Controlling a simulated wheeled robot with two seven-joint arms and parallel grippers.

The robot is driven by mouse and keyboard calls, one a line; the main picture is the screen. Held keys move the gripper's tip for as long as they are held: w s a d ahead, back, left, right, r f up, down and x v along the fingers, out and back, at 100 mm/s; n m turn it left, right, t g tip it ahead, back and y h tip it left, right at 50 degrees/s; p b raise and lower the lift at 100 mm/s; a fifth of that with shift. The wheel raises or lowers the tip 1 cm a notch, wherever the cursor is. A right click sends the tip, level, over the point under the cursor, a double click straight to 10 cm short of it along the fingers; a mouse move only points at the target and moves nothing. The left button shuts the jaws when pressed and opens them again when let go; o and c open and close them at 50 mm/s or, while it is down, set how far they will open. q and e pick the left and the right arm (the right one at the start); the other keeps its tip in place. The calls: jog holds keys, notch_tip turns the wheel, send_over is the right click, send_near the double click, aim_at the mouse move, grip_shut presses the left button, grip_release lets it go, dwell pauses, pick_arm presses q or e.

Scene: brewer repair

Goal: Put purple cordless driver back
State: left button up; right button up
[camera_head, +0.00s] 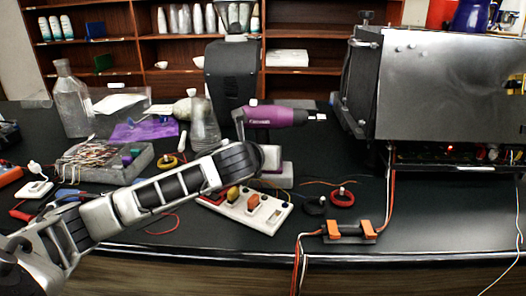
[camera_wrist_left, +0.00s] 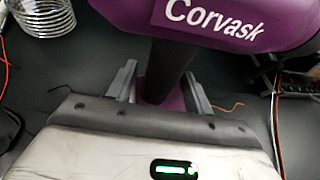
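The purple cordless driver (camera_head: 272,117) is upright, its nose pointing right in the camera_head view. Its purple body marked "Corvask" (camera_wrist_left: 225,22) fills the top of the left wrist view, with the dark handle (camera_wrist_left: 170,68) below it. My left gripper (camera_wrist_left: 160,72) has one finger on each side of the handle. Whether the fingers press on it is unclear. My wrist hides the handle in the camera_head view. My right gripper is out of view.
A purple sheet (camera_head: 146,130) lies left of a glass flask (camera_head: 204,128). A grey tray of parts (camera_head: 100,165) is at left. A white strip with coloured parts (camera_head: 262,212) lies in front. A large metal machine (camera_head: 450,90) stands at right. Wires cross the dark table (camera_head: 430,215).

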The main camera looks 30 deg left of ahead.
pick_arm(q)
jog(key=shift+s+r, duration=0.1)
jog(key=shift+s, duration=0.05)
jog(key=v, duration=1.1)
jog(key=shift+s, duration=0.3)
jog(key=shift+d+r, duration=0.1)
